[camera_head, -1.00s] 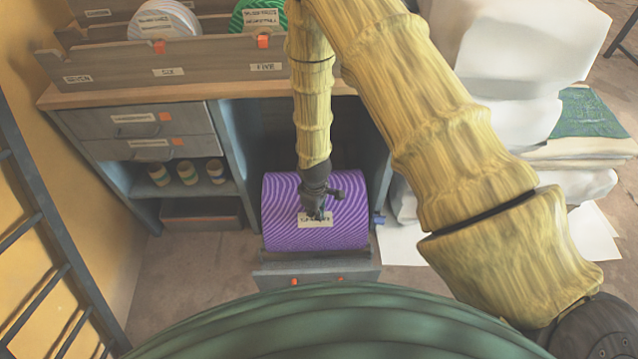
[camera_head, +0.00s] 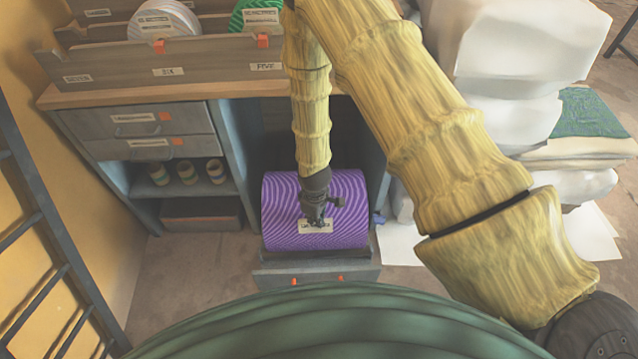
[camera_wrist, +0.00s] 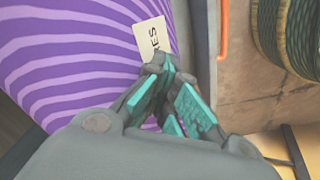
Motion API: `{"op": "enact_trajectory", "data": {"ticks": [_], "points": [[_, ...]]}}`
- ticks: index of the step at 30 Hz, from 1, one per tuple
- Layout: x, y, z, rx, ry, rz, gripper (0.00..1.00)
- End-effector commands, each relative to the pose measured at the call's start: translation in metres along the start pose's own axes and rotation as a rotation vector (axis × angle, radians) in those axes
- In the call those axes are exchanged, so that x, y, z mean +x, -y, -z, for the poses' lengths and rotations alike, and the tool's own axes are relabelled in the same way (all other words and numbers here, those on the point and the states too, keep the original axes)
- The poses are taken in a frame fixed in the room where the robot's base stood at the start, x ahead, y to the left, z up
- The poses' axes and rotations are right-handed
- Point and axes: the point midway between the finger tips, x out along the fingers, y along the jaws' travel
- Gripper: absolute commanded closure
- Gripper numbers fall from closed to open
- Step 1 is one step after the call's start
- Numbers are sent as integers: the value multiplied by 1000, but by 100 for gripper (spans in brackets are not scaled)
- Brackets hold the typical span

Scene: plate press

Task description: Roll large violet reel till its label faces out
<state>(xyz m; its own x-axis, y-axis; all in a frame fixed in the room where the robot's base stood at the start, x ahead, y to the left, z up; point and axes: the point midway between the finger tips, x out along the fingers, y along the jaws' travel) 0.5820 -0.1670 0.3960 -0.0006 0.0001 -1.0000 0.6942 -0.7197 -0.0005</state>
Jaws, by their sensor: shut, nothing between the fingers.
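The large violet reel (camera_head: 284,218) is a purple cylinder with pale wavy stripes, lying on its side in the low opening under the bench. Its cream label (camera_head: 326,227) shows on the curved face toward the head camera, partly covered by my gripper. My gripper (camera_head: 317,224) is shut and empty, its tips at the label. In the wrist view the violet reel (camera_wrist: 60,60) fills the left side, and the label (camera_wrist: 152,40) lies just beyond the fingertips with part of its lettering visible. Whether the tips touch the reel is hard to tell.
Drawers (camera_head: 140,120) and small spools (camera_head: 187,172) are at left, under racks of reels (camera_head: 163,20). White bundles (camera_head: 520,60) stack at right. A ladder (camera_head: 45,230) stands at far left.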

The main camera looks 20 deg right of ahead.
Motion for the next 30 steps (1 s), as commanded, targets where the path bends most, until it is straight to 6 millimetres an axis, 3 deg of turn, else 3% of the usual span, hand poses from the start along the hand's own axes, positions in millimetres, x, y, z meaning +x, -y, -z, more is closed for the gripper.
{"op": "enact_trajectory", "data": {"ticks": [30], "points": [[16,11,-6,0,-1,-1,100]]}}
